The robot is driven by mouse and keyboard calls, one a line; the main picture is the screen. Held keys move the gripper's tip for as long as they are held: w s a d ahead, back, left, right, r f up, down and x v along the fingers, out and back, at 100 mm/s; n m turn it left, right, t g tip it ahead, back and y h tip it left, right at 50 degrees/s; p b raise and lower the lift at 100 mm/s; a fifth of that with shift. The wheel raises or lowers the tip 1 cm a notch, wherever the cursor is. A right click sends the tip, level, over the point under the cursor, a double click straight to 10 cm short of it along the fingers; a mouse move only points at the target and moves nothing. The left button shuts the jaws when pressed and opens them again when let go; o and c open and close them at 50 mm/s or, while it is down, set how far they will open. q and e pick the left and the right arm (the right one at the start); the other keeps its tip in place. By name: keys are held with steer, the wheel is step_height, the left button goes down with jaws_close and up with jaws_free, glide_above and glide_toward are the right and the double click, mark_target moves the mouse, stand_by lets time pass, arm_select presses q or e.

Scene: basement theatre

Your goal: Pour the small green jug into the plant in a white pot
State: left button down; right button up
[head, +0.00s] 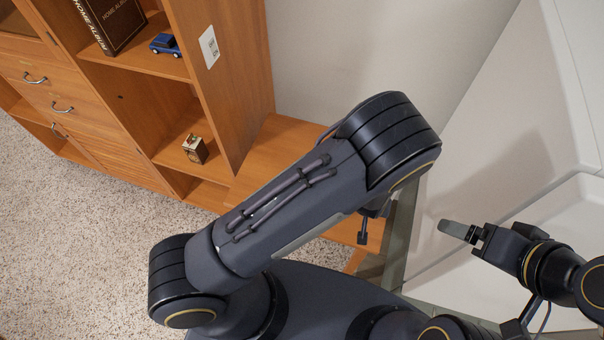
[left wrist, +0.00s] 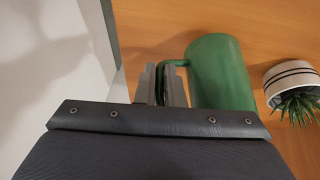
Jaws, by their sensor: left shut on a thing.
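In the left wrist view, the green jug (left wrist: 222,75) shows beside my left gripper (left wrist: 164,70). The gripper's fingers are shut on the jug's handle (left wrist: 172,63). I cannot tell whether the jug touches the wooden surface behind it. The plant (left wrist: 297,106) in a white pot (left wrist: 287,76) with dark bands is to the right of the jug, apart from it. In the head view, my left arm hides the jug, the plant and the left gripper's fingers. My right gripper (head: 458,231) is at the right, away from these things; its finger gap is not clear.
A wooden cabinet (head: 228,110) stands at the left, with a blue toy car (head: 165,44), a book (head: 110,20) and a small box (head: 195,149) on its shelves. A low wooden surface (head: 285,150) joins it. Pale walls and a white ledge (head: 560,215) lie at the right.

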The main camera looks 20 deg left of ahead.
arm_select(q)
steer(key=w+a+r+n+g+h+b, duration=0.1)
steer(key=a+r+h+b, duration=0.6)
steer(key=b, duration=0.4)
steer(key=shift+w+r+n+h+b, duration=0.3)
steer(key=shift+r+n+b, duration=0.1)
steer(key=shift+r, duration=0.15)
steer(key=shift+a+r, duration=0.15)
steer(key=shift+a, duration=0.15)
steer(key=shift+a+r+h, duration=0.15)
steer(key=shift+r+h, duration=0.1)
steer(key=shift+h, duration=0.25)
steer(key=shift+a+r+h, duration=0.35)
steer(key=shift+r+h, duration=0.2)
steer(key=shift+h, duration=0.05)
stand_by(0.7)
